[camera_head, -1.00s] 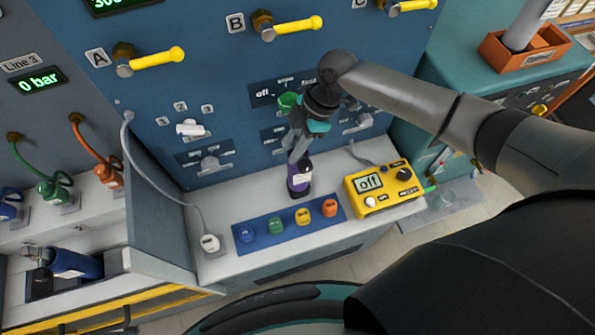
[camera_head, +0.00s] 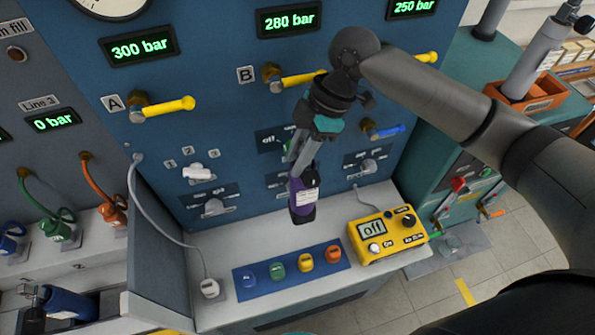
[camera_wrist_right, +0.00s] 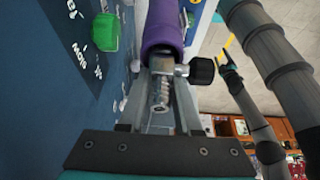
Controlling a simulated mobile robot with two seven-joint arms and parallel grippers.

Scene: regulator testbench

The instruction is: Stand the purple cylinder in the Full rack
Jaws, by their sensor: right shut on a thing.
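The purple cylinder (camera_head: 303,197) hangs nearly upright, a little above the white bench in front of the blue panel. My right gripper (camera_head: 298,166) is shut on its valve end at the top. In the right wrist view the purple cylinder (camera_wrist_right: 163,28) lies just beyond the fingers of my right gripper (camera_wrist_right: 164,75), with its metal valve and black knob between and beside them. I cannot make out a rack marked Full. My left gripper cannot be made out in the head view.
A blue mat (camera_head: 288,269) with several coloured pieces lies on the bench, beside a yellow meter (camera_head: 387,234) reading "off". A grey hose (camera_head: 150,215) hangs at the left. A blue cylinder (camera_head: 66,304) lies at the lower left. Yellow levers (camera_head: 168,106) stick out above.

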